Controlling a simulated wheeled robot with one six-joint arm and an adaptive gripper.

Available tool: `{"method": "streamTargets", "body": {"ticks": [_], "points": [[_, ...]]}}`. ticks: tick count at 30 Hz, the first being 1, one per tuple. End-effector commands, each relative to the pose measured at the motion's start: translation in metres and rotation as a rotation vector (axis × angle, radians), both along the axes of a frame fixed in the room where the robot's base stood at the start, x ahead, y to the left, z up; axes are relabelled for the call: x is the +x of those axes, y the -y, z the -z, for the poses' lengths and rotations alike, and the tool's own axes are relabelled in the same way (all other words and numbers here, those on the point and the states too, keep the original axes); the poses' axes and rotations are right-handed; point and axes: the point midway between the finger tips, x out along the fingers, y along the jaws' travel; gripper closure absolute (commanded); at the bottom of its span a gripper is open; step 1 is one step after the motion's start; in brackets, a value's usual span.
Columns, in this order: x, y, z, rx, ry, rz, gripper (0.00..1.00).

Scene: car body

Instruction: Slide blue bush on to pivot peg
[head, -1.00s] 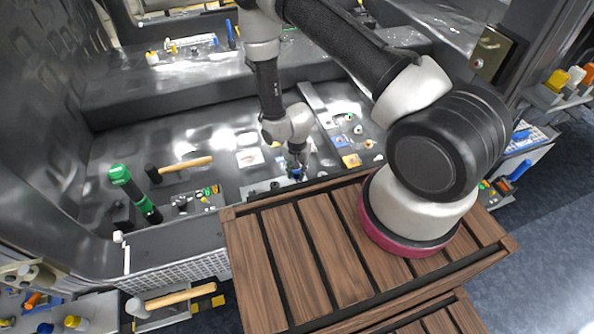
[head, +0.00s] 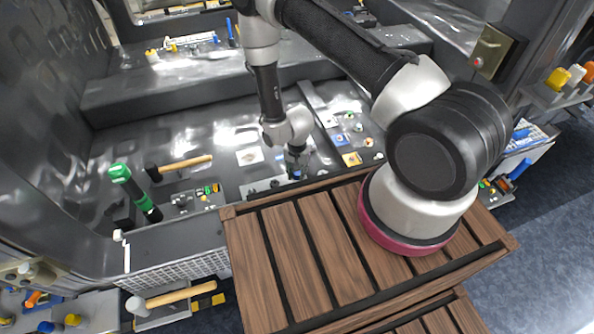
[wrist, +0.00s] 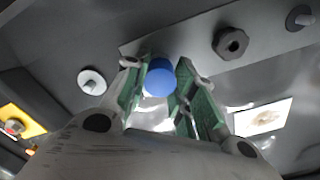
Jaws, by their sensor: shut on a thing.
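My gripper (wrist: 157,88) is shut on the blue bush (wrist: 159,77), which sits between its green-padded fingertips in the wrist view. In the head view my gripper (head: 295,168) is low over the car floor, just behind the wooden platform, with only a little blue showing. The bush is at the edge of a grey bar (wrist: 200,48). I cannot tell which post is the pivot peg, or whether the bush is around a peg; the spot beneath it is hidden. A white disc with a pin (wrist: 92,82) stands to the left.
A dark hex nut (wrist: 230,43) and another peg (wrist: 300,18) are on the bar to the right. A yellow plate (wrist: 20,120) and white card (wrist: 263,117) lie nearby. The slatted wooden platform (head: 320,255) is close in front. A hammer (head: 180,164) lies left.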

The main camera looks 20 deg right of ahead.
Motion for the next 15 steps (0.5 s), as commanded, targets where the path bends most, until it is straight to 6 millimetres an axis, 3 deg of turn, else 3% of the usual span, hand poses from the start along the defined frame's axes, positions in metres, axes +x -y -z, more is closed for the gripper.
{"method": "streamTargets", "body": {"ticks": [15], "points": [[0.000,0.000,0.013,0.000,0.000,0.000,0.94]]}}
